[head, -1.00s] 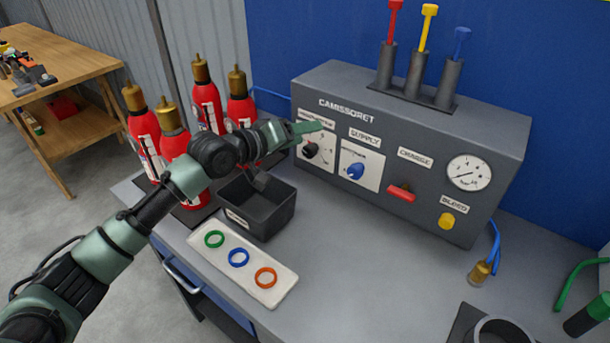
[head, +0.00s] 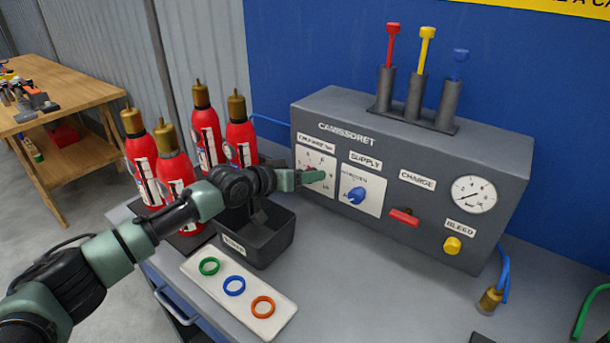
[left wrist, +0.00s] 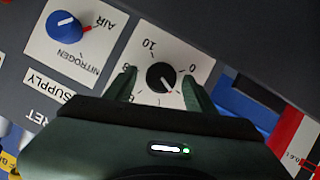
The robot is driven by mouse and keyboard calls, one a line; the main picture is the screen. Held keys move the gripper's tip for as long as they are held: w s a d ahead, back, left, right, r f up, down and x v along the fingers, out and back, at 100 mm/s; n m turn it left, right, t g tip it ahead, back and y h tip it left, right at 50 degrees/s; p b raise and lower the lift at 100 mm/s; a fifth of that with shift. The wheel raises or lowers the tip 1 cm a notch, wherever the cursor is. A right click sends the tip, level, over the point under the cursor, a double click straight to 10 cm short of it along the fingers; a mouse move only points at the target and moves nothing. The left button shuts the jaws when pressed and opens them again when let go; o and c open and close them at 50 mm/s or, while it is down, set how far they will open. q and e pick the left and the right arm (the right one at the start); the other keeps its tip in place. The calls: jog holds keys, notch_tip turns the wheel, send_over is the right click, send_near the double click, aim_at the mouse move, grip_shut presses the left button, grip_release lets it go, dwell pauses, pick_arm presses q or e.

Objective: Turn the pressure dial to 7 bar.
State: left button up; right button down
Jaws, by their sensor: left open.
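The pressure dial (left wrist: 161,77) is a black round knob on a white plate with printed numbers, upside down in the left wrist view. The 0 and 10 are readable; a small reddish mark shows at the knob's lower right, and its exact reading cannot be told. My left gripper (left wrist: 160,84) is open, one finger on each side of the knob, with gaps visible. My right gripper is not in view.
The blue supply knob (head: 356,195) is just right of the dial, then the red charge lever (head: 404,217), gauge (head: 473,195) and yellow bleed button (head: 453,245). Below my arm are a black bin (head: 262,245) and a ring tray (head: 222,290). Red extinguishers (head: 175,178) stand left.

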pick_arm(q)
grip_shut()
jog(key=shift+s+d+m+t+y+p, duration=0.15)
jog(key=shift+m+t+y+p, duration=0.4)
jog(key=shift+m+p, duration=0.85)
jog(key=shift+d+m+t+y+p, duration=0.1)
jog(key=shift+m+t+y+p, duration=0.15)
jog(key=shift+m+y+p, duration=1.15)
jog(key=shift+n+h+p, duration=0.4)
jog(key=shift+h+p, duration=0.15)
grip_release()
